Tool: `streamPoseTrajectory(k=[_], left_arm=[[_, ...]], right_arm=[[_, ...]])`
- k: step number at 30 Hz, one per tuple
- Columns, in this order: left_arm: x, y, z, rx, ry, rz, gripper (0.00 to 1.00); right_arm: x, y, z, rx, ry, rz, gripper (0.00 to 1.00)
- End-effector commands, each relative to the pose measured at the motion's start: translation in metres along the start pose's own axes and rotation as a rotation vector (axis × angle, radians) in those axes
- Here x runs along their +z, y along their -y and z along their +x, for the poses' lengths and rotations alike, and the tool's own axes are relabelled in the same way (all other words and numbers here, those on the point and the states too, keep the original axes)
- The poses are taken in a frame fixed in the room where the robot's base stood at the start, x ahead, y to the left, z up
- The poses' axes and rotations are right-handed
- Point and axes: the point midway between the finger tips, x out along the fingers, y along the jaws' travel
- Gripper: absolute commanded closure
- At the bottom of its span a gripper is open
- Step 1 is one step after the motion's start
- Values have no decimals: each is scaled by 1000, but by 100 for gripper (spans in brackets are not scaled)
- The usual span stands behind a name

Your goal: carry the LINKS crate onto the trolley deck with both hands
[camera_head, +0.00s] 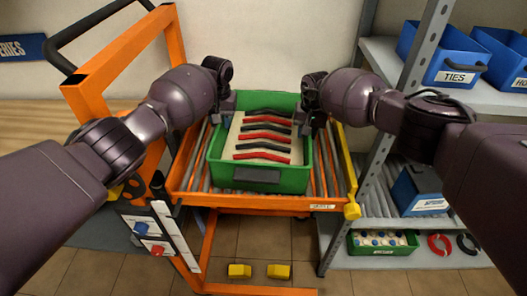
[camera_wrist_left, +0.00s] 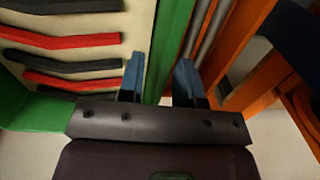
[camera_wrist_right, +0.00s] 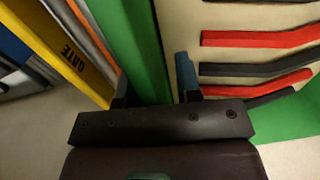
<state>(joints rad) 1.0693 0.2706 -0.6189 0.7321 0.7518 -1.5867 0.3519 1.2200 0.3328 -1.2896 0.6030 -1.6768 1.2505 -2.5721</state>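The green crate (camera_head: 214,170) holds several red and black bars on a pale insert and appears to sit on the roller deck of the orange trolley (camera_head: 270,204). Its front label is too dark to read. My left gripper (camera_head: 226,106) is at its left side; in the left wrist view the fingers (camera_wrist_left: 159,82) stand apart, astride the green wall (camera_wrist_left: 172,35). My right gripper (camera_head: 311,118) is at the right side; in the right wrist view its fingers (camera_wrist_right: 153,85) stand apart with the wall (camera_wrist_right: 132,40) between them. Finger contact is partly hidden.
A yellow gate bar (camera_head: 346,165) runs along the trolley's right edge. The orange handle frame (camera_head: 125,55) rises at left. At right, a grey shelf (camera_head: 480,97) holds blue bins (camera_head: 452,54); a smaller green crate (camera_head: 382,251) stands low. Yellow blocks (camera_head: 278,271) lie below the deck.

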Motion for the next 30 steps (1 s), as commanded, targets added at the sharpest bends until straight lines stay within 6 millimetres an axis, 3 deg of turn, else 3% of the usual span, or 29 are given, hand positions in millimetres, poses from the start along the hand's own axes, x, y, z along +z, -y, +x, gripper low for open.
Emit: streamPoseTrajectory(k=[9,15,23,30], left_arm=[[-1,0,-61,1,-4,0,68],[0,1,-91,0,-3,0,68],[0,1,-106,0,-1,0,68],[0,1,-106,0,-1,0,68]], right_arm=[[0,0,0,0,0,0,68],[0,0,0,0,0,0,68],[0,0,-2,0,-1,0,68],[-1,-1,-27,0,-3,-2,68]])
